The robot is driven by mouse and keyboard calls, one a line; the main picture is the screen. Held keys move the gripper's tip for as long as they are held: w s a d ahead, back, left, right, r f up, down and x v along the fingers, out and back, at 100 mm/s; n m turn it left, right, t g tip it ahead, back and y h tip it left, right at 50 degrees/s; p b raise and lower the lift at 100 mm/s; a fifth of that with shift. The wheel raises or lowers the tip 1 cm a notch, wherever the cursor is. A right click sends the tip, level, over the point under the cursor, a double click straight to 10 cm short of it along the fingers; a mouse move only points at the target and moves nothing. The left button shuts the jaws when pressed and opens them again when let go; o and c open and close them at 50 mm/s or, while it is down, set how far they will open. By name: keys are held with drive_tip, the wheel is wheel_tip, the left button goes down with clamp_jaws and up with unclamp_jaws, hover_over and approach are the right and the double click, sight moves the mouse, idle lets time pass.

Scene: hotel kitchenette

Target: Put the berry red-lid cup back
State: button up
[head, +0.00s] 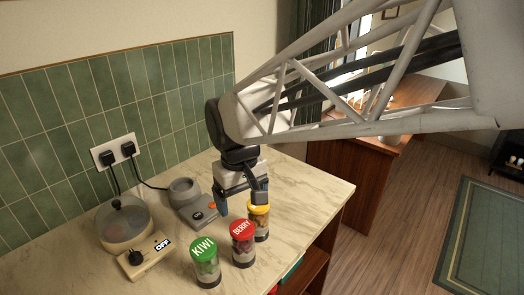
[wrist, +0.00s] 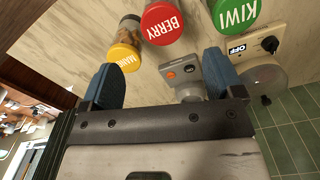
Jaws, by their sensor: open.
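The berry cup (head: 243,247), a clear cup with a red lid reading BERRY, stands upright on the counter between the other two cups. Its red lid also shows at the top of the wrist view (wrist: 162,23). The green-lid KIWI cup (head: 206,265) stands to its left, and the yellow-lid cup (head: 260,222) behind it to the right. My gripper (head: 241,196) is open and empty, above the counter behind the berry cup. In the wrist view its blue fingers (wrist: 163,80) are apart, with the berry lid beyond them.
A grey appliance base (head: 190,205) with an orange button sits left of my gripper. A round clear-lidded appliance (head: 126,222) and a switch box reading OFF (head: 145,256) stand further left. Cords run to the wall socket (head: 115,150). The counter's right end (head: 315,187) is clear.

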drive_tip(key=s+d+m+t, duration=0.1)
drive_tip(key=s+d+m, duration=0.2)
drive_tip(key=s+d, duration=0.3)
drive_tip(key=s+d+m+t, duration=0.1)
drive_tip(key=s+d+m, duration=0.2)
drive_tip(key=d, duration=1)
drive_tip(key=s, duration=0.3)
drive_tip(key=shift+s+d+t, duration=0.15)
drive_tip(key=shift+s+t, duration=0.05)
drive_tip(key=shift+t, duration=0.1)
